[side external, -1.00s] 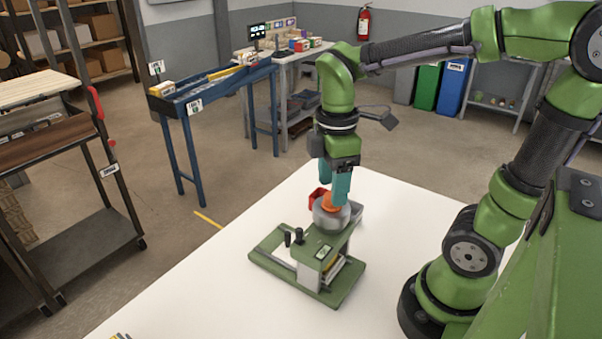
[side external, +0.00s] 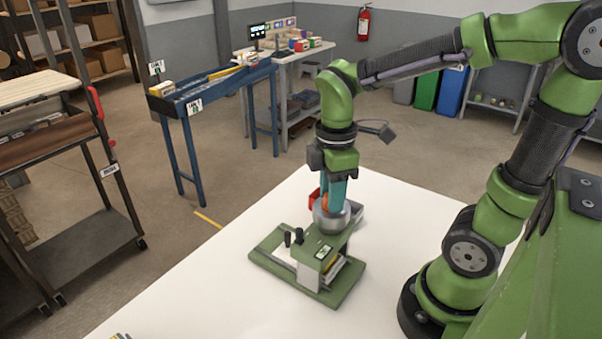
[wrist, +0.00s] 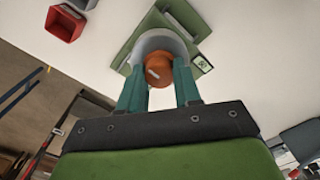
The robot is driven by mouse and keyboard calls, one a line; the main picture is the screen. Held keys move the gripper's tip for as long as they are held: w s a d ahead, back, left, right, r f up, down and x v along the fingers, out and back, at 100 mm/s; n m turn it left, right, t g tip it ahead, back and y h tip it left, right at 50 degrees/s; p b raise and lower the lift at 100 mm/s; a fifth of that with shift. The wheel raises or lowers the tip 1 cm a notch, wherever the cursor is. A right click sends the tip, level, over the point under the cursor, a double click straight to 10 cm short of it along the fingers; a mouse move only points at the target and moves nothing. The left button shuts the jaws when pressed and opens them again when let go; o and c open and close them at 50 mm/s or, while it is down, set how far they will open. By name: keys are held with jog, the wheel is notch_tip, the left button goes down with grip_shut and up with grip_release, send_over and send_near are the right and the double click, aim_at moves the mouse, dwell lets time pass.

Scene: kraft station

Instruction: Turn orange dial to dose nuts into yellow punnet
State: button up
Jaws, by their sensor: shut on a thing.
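The orange dial (wrist: 158,70) sits on top of a round grey drum on the green dosing device (side external: 262,262). In the wrist view my gripper (wrist: 160,80) has its two teal fingers on either side of the dial, shut on it. In the side view my gripper (side external: 332,200) points straight down over the drum (side external: 328,220), and its fingers hide most of the dial. No nuts can be seen.
A red bin (wrist: 65,24) and a grey bin (side external: 356,211) stand close behind the drum. Black knobs (side external: 298,236) rise from the device's left side.

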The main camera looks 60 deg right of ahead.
jog(key=shift+m, duration=0.3)
jog(key=m, duration=1.2)
jog(key=shift+m, duration=0.3)
jog(key=shift+d+m, duration=0.1)
jog(key=shift+m, duration=2.1)
jog(key=o, duration=1)
jog(key=shift+o, duration=0.2)
